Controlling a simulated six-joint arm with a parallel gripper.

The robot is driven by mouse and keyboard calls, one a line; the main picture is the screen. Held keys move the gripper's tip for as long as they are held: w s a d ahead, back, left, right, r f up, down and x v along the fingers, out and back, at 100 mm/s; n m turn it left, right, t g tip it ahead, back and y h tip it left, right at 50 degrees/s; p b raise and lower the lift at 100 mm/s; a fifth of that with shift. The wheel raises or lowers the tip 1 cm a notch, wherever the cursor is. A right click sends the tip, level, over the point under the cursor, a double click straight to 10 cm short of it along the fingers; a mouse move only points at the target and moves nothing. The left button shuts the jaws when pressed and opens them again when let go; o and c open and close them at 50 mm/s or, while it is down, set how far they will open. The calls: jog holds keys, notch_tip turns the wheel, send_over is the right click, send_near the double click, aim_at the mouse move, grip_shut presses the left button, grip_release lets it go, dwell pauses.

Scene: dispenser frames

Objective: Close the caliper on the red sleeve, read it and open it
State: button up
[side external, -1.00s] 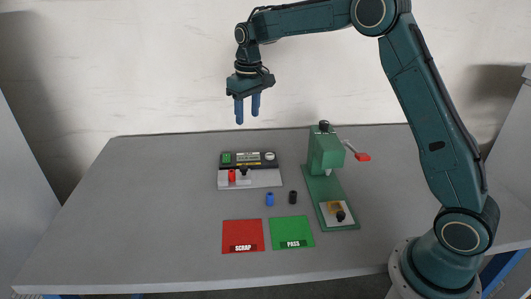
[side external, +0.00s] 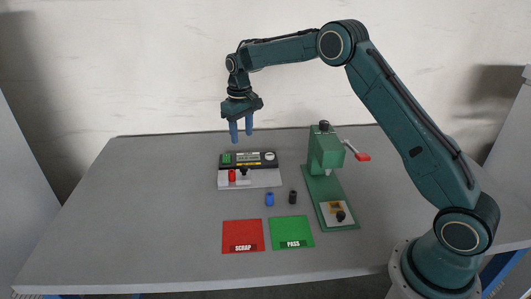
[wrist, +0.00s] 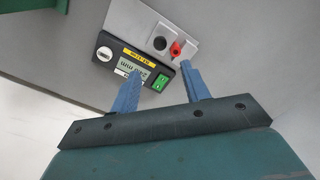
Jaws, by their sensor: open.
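The caliper station (side external: 262,182) has a pale base and a black panel with a display, a green button (side external: 227,158) and a white round knob (side external: 270,156). The red sleeve (side external: 232,175) stands on the base beside a black knob (side external: 243,171). In the wrist view, the red sleeve (wrist: 176,49) and black knob (wrist: 159,43) sit side by side, and the display (wrist: 130,68) shows digits with "mm" that I cannot read surely. My gripper (side external: 241,138) is open and empty, pointing down above the back of the station. Its fingers (wrist: 163,73) partly cover the panel in the wrist view.
A blue sleeve (side external: 270,199) and a black sleeve (side external: 293,197) stand in front of the station. A green press (side external: 325,150) with a red-tipped lever is to the right. Red SCRAP (side external: 240,231) and green PASS (side external: 291,228) mats lie at the front. The table's left side is clear.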

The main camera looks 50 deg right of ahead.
aim_at(244, 167)
notch_tip(244, 167, down, 12)
dwell(0.6)
grip_shut()
